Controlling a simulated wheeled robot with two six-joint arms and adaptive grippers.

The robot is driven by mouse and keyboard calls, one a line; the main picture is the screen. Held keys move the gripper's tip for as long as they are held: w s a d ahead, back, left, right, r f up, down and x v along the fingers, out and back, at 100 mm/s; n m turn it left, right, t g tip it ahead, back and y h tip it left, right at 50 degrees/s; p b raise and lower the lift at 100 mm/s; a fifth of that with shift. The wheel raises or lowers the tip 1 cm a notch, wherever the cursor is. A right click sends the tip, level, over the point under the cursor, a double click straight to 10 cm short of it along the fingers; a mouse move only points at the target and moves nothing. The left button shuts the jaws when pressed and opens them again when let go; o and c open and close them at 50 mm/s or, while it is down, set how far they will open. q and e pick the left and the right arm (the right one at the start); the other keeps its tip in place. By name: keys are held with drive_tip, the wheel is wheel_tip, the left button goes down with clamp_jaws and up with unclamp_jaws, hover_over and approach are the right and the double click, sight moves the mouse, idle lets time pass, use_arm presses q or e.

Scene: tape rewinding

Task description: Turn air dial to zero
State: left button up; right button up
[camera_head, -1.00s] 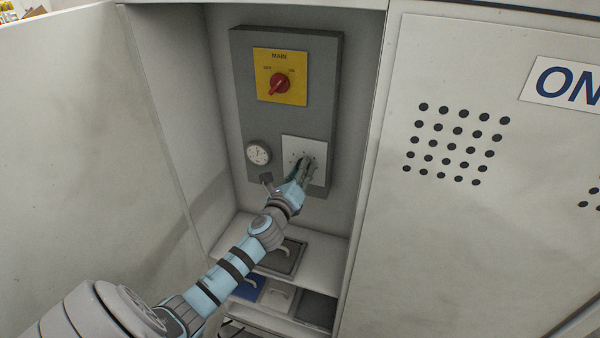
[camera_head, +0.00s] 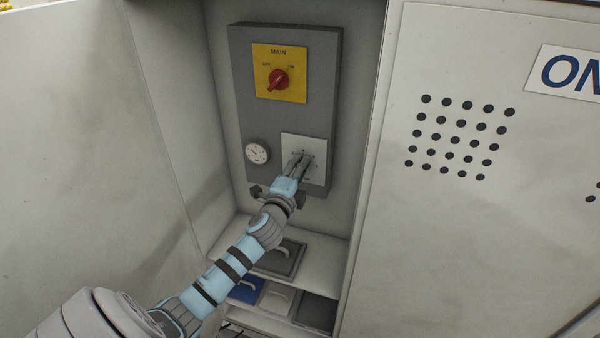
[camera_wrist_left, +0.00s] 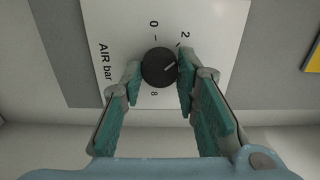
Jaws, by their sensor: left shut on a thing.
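The air dial (camera_wrist_left: 159,67) is a round black knob on a white plate (camera_wrist_left: 218,30) marked "AIR bar", with 0, 2 and 8 readable around it. Its pale mark points up and right in the left wrist view, towards the side of the 2. My left gripper (camera_wrist_left: 160,72) is shut on the dial, one teal-padded finger on each side. In the head view the left gripper (camera_head: 299,160) reaches the white plate (camera_head: 317,145) and mostly hides the dial. My right gripper is not in view.
A round gauge (camera_head: 257,152) sits left of the plate on the grey panel (camera_head: 335,80). Above is a yellow plate (camera_head: 262,60) with the red MAIN switch (camera_head: 279,80). Cabinet walls stand on both sides, with handled covers (camera_head: 284,259) below.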

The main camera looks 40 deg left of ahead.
use_arm(q)
drive_tip(key=n+b, duration=0.3)
drive_tip(key=n, duration=0.8)
drive_tip(key=shift+n, duration=0.3)
idle(0.4)
drive_tip(key=o, duration=1.1)
drive_tip(key=shift+o, duration=0.2)
drive_tip(key=v, duration=1.2)
